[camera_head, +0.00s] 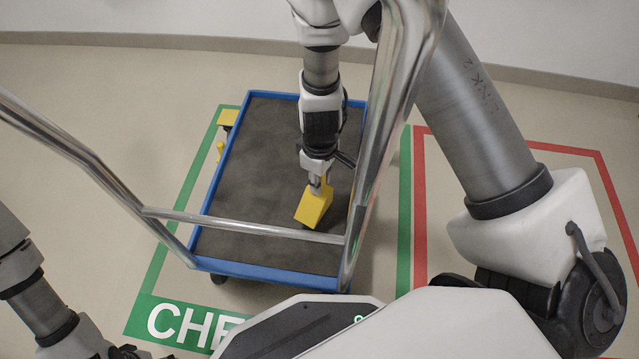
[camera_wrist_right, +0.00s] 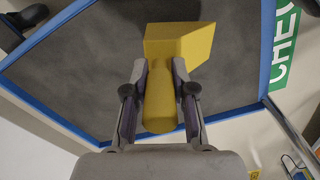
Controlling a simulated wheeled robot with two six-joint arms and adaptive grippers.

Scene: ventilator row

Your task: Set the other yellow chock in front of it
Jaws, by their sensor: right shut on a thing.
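A yellow chock (camera_head: 313,207) with a handle is held over the dark deck of a blue-edged cart (camera_head: 270,270). My right gripper (camera_head: 317,181) is shut on its handle. In the right wrist view the chock (camera_wrist_right: 180,42) points away from the fingers, and the gripper (camera_wrist_right: 160,95) closes around the yellow handle from both sides. I cannot tell whether the chock touches the deck. Another yellow piece (camera_head: 228,117) shows at the cart's far left corner, on the floor side, partly hidden by the cart. My left arm enters at the lower left; its gripper is barely visible at the bottom edge.
The cart's metal push handle (camera_head: 240,228) crosses the view in front of the deck. A green floor outline (camera_head: 404,215) surrounds the cart, with white lettering at the front. A red outline (camera_head: 420,200) lies to the right.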

